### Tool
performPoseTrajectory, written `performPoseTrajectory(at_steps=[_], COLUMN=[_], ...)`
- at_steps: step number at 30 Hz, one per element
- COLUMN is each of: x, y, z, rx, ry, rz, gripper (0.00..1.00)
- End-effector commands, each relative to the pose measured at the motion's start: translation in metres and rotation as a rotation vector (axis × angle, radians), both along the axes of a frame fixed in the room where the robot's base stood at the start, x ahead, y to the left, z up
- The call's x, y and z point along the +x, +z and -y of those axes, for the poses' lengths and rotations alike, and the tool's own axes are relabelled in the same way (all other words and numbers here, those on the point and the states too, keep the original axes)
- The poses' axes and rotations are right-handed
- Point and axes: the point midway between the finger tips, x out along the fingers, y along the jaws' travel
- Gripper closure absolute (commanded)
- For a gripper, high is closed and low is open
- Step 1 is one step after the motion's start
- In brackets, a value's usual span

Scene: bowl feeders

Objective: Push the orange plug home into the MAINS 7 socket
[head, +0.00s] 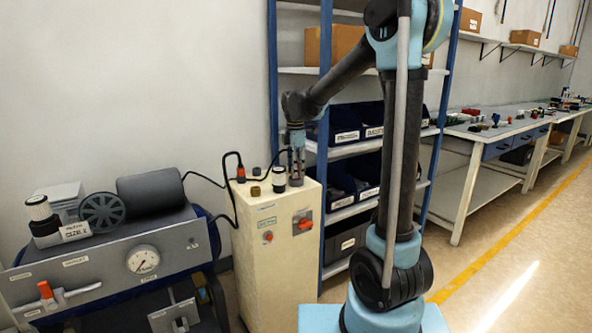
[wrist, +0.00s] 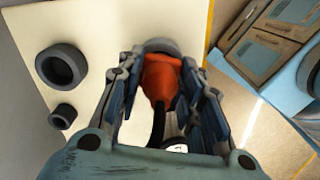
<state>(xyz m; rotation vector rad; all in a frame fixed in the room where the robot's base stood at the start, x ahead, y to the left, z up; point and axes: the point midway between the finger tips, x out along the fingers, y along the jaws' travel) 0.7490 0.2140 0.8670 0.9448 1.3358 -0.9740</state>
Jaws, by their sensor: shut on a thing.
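My gripper (wrist: 162,88) is shut on the orange plug (wrist: 160,78), which sits between its two fingers with a black cable trailing back. The plug's front end is at a grey round socket (wrist: 158,45) on the cream cabinet top; how deep it sits I cannot tell. In the head view my gripper (head: 296,176) points down at the right rear part of the cabinet (head: 262,245) top, and its fingers mostly hide the plug. No label naming MAINS 7 is readable.
Two dark round fittings (wrist: 61,66) (wrist: 63,115) stand on the cabinet top in the wrist view. In the head view another orange plug (head: 240,174) with a black cable and a white cylinder with a black band (head: 279,181) stand there. Blue-framed shelving (head: 328,110) rises just behind.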

Motion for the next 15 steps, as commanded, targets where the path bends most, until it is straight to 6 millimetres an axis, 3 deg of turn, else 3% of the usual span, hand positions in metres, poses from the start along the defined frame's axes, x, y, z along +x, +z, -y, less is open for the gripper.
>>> performPoseTrajectory(at_steps=[15], x=[0.0002], y=[-0.0067], z=[-0.0002], rx=[0.0], ry=[0.0], rz=[0.0], gripper=[0.95])
